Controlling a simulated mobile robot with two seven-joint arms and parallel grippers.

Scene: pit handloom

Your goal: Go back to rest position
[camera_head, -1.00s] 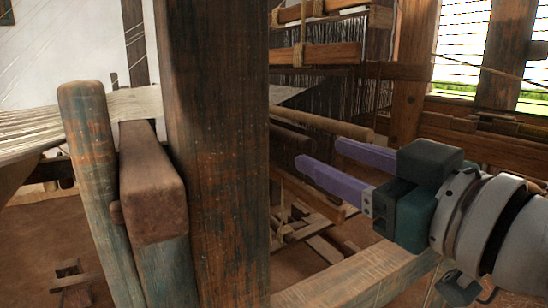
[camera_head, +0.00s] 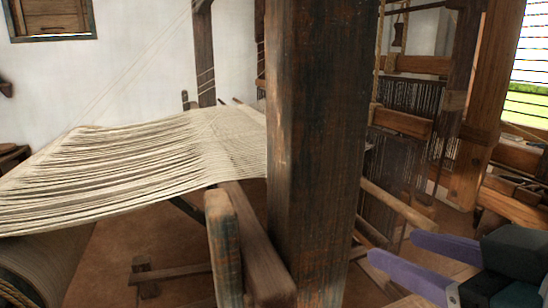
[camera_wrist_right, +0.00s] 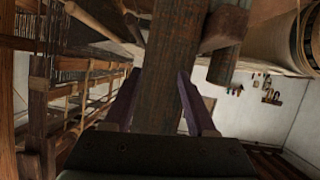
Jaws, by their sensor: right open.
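My right gripper (camera_head: 425,262) is at the lower right of the head view, with two purple fingers spread apart and nothing between them. In the right wrist view its fingers (camera_wrist_right: 158,100) point toward a dark wooden post, which shows between and beyond them. In the head view this thick upright post (camera_head: 318,150) stands left of the gripper, apart from it. My left gripper is not in the head view.
White warp threads (camera_head: 150,155) stretch across the left, with a cloth roll (camera_head: 40,270) below. A short wooden upright (camera_head: 224,245) and a beam stand left of the post. The loom frame (camera_head: 410,120) with heddles is behind at right. Brown floor shows below the threads.

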